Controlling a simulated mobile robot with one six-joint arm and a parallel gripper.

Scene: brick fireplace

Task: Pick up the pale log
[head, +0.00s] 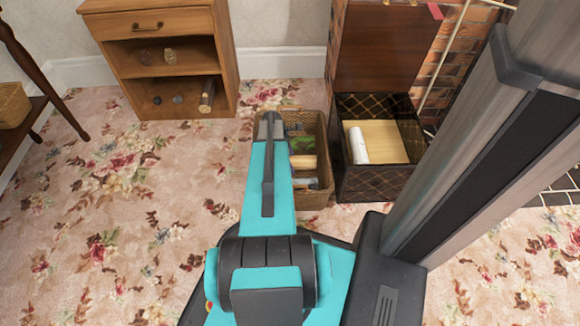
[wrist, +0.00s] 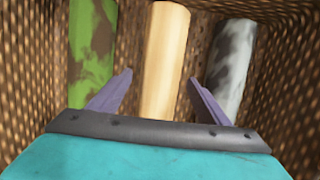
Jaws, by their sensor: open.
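The pale log (wrist: 166,40) lies in a wicker basket (head: 315,202), between a green mossy log (wrist: 92,40) on its left and a grey mottled log (wrist: 232,55) on its right in the wrist view. In the head view the pale log (head: 304,162) shows partly beside my arm, which hides its left end. My gripper (wrist: 160,77) is open, with one finger on each side of the pale log. The fingers appear clear of it, but their height above it is hard to judge.
The basket's woven walls enclose the logs closely. An open dark box (head: 370,185) with a white roll (head: 358,142) stands right of the basket. A wooden cabinet (head: 182,25) stands behind to the left. The carpet on the left is clear.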

